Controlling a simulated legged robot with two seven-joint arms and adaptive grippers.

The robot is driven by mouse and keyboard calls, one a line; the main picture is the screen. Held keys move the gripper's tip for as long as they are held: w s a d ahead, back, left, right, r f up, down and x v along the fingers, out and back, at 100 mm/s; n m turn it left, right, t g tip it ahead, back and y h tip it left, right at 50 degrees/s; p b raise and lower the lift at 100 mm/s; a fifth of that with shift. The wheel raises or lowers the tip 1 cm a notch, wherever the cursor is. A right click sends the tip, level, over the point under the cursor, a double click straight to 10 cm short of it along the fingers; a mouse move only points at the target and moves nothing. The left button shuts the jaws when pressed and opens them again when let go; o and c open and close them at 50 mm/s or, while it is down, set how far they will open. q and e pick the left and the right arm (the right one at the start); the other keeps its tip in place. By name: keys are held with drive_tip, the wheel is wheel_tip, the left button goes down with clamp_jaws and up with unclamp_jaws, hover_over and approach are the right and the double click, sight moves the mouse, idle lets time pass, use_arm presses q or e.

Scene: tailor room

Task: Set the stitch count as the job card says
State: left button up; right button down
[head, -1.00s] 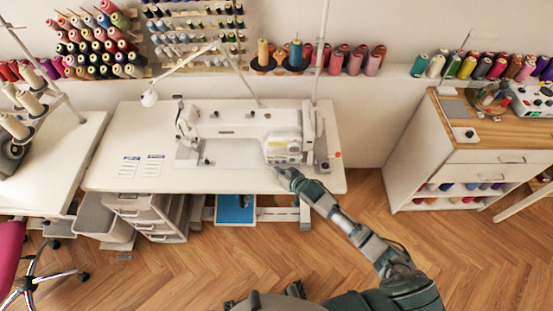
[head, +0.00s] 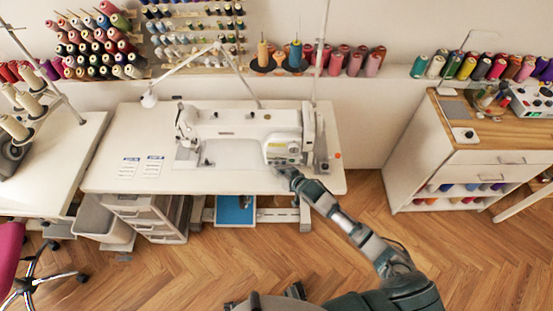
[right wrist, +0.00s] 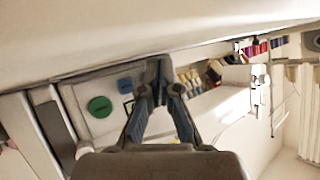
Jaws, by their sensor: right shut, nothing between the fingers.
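The white sewing machine (head: 235,120) stands on the white table (head: 215,182). Its panel (head: 283,150) is on the right end, and the stitch count is too small to read. My right gripper (head: 280,170) is shut and empty just below the panel. The wrist view shows its fingertips (right wrist: 158,78) beside the buttons; contact cannot be told. My left gripper is out of view.
Thread spools (head: 355,63) line the wall ledge behind. A wooden-topped cabinet (head: 470,165) stands at the right. A drawer unit (head: 150,218) is under the table. The table's front left is clear.

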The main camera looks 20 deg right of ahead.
idle(0.5)
drive_tip(key=shift+w+d, duration=0.1)
drive_tip(key=shift+w, duration=0.3)
drive_tip(key=shift+w, duration=0.15)
idle(0.4)
drive_tip(key=shift+r, duration=0.1)
drive_tip(key=shift+s+r+p, duration=0.1)
drive_tip(key=shift+s+p, duration=0.3)
drive_tip(key=shift+p, duration=0.35)
drive_tip(key=shift+s, duration=0.15)
